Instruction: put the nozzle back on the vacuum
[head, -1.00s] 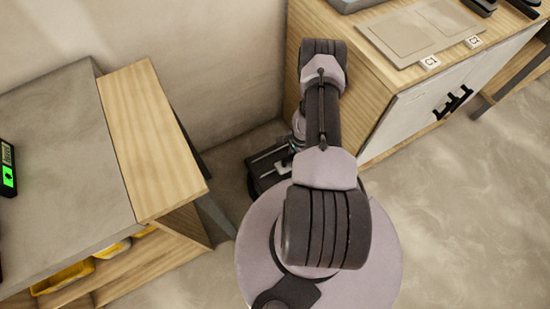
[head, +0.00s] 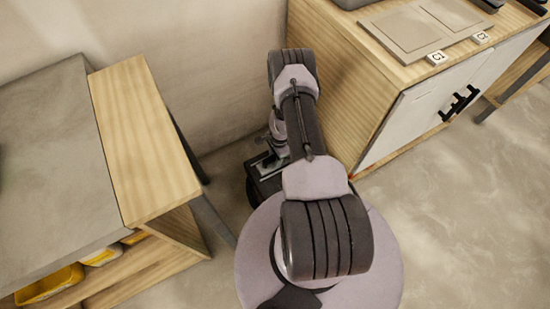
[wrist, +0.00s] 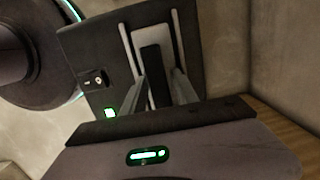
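I cannot make out the nozzle or the vacuum in either view. My gripper (wrist: 159,76) shows in the wrist view as two grey fingers pointing up the picture, apart from each other. A dark bar (wrist: 155,62) shows between them, against a pale plate on a dark panel that looks like part of my own base. I see nothing clearly held. In the head view my arm reaches away toward the wall corner, and its own links hide most of the gripper.
A grey-topped bench with a wooden edge (head: 144,140) stands at left, with yellow bins (head: 48,285) below. A wooden cabinet (head: 335,85) at right carries a beige panel (head: 405,40) and label blocks (head: 436,57). The floor (head: 465,215) is clear at lower right.

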